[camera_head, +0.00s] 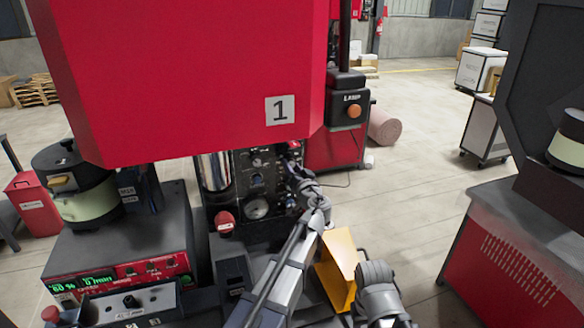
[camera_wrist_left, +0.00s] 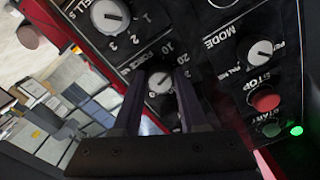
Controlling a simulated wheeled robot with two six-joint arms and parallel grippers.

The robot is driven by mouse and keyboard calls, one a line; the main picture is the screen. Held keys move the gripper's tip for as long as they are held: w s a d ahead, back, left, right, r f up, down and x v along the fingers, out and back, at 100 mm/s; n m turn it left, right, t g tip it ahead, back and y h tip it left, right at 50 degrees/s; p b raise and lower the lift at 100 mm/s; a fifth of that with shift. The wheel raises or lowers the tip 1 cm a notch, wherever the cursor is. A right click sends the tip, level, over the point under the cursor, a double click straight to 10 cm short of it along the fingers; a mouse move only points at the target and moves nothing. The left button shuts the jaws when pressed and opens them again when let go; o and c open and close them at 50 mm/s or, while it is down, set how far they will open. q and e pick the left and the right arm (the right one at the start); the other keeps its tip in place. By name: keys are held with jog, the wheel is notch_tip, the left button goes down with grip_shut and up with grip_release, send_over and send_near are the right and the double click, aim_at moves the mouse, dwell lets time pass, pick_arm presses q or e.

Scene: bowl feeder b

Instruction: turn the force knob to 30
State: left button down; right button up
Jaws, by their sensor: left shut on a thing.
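The force knob (camera_wrist_left: 160,82) is a small light round knob on the black control panel, with the numbers 10 and 20 legible along its scale in the left wrist view. Its pointer angle is hard to tell. My left gripper (camera_wrist_left: 160,78) has a dark finger on each side of this knob and is shut on it. In the head view my left gripper (camera_head: 291,163) is at the right part of the control panel (camera_head: 240,168), and the knob itself is too small and covered to make out.
Near the force knob are a larger selector knob (camera_wrist_left: 110,14), a mode knob (camera_wrist_left: 261,53), a red stop button (camera_wrist_left: 266,100) and a lit green lamp (camera_wrist_left: 296,130). A red machine cover (camera_head: 190,70) overhangs the panel. A lamp box (camera_head: 347,100) hangs at its right.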

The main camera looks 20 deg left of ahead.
pick_arm(q)
jog(key=m, duration=0.6)
jog(key=shift+m, duration=0.3)
jog(key=m, duration=0.5)
jog(key=shift+r, duration=0.1)
jog(key=shift+m, duration=0.3)
jog(key=shift+c, duration=2.2)
grip_release()
jog(key=v, duration=0.8)
jog(key=shift+w, duration=0.1)
